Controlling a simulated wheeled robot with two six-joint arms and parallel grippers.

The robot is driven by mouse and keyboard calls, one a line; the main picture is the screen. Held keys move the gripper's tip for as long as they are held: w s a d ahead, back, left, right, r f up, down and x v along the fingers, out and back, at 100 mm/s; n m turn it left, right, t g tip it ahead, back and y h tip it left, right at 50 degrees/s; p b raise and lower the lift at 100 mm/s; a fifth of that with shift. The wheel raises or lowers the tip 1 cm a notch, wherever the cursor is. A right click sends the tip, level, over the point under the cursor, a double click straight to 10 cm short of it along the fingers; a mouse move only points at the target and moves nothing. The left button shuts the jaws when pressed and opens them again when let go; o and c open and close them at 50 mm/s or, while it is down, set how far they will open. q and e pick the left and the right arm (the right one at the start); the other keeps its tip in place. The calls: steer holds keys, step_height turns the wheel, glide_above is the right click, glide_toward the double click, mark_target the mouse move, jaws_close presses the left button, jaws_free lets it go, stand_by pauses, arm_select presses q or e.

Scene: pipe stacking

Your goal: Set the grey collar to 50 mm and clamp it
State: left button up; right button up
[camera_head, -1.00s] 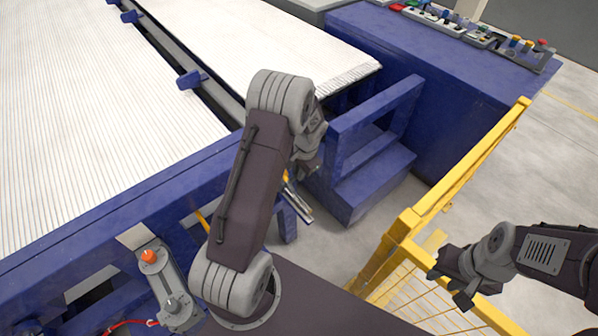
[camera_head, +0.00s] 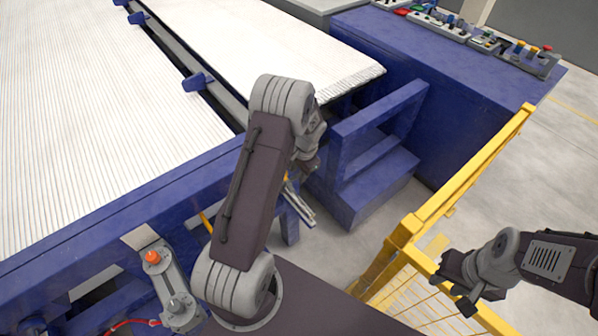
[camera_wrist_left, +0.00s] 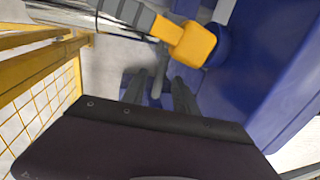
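My left gripper (camera_head: 308,166) hangs beyond the bend of my left arm, close to the blue frame, and is mostly hidden in the head view. Shiny rods (camera_wrist_left: 85,17) lie at the upper left, and also show in the head view (camera_head: 299,205). No scale is readable. My right gripper (camera_head: 452,286) is open and empty by the yellow fence.
A blue stepped frame (camera_head: 375,180) stands beside the left gripper. The white ribbed machine bed (camera_head: 90,110) fills the left. A control panel (camera_head: 480,35) lies at the back right. An orange-capped unit (camera_head: 152,257) is at lower left.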

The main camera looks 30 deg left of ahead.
arm_select(q)
step_height(320, 180, up, 9)
steer(key=d, duration=0.1)
steer(key=shift+s+d, duration=0.3)
steer(key=shift+f, duration=0.1)
